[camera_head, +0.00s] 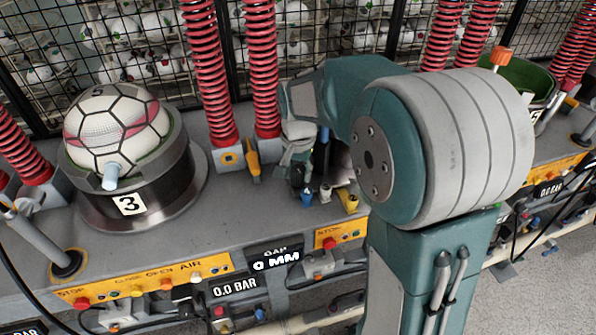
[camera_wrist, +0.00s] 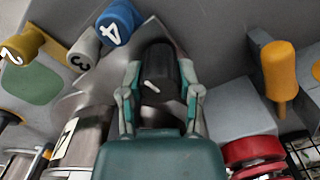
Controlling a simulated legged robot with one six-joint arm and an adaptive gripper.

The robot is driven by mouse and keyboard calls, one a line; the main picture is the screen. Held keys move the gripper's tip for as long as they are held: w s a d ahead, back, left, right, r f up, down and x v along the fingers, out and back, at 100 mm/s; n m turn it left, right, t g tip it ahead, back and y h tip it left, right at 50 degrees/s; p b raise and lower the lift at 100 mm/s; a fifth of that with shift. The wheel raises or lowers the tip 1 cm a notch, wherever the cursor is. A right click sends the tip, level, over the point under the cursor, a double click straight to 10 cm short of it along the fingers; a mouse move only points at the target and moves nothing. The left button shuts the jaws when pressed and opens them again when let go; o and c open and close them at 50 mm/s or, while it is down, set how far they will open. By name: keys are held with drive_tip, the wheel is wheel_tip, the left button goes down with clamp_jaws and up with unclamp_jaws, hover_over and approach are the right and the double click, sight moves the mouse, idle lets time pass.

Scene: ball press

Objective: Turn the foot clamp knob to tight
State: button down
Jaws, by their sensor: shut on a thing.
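A black knob (camera_wrist: 158,72) with a short white pointer mark sits between the fingers of my gripper (camera_wrist: 159,85) in the wrist view. The fingers are shut on its two sides. The white mark slants slightly across the knob's face. I take this as the foot clamp knob, but no tight or loose wording is readable. In the head view my gripper (camera_head: 300,148) is low over the bench behind my large arm joint, and the knob is hidden there.
Numbered blue (camera_wrist: 118,22), grey (camera_wrist: 84,50) and yellow (camera_wrist: 22,45) caps stand close left of the knob in the wrist view. A yellow handle (camera_wrist: 280,68) stands right. In the head view, a ball (camera_head: 118,125) sits in station 3 (camera_head: 150,190); red springs (camera_head: 208,75) rise behind.

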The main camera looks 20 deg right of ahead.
sight(296, 169)
drive_tip(key=shift+s+f+m, duration=0.1)
drive_tip(key=shift+f+m, duration=0.05)
drive_tip(key=shift+m, duration=0.45)
drive_tip(key=shift+c, duration=1.5)
unclamp_jaws()
drive_tip(key=shift+a, duration=0.1)
wheel_tip(296, 169, up, 12)
drive_tip(key=shift+a, duration=0.1)
drive_tip(key=s+f+n+t, duration=0.1)
drive_tip(key=s+n+t, duration=0.4)
drive_tip(key=s, duration=1.5)
drive_tip(key=n, duration=0.3)
drive_tip(key=shift+s+f+t, duration=0.3)
drive_tip(key=shift+s+f, duration=0.05)
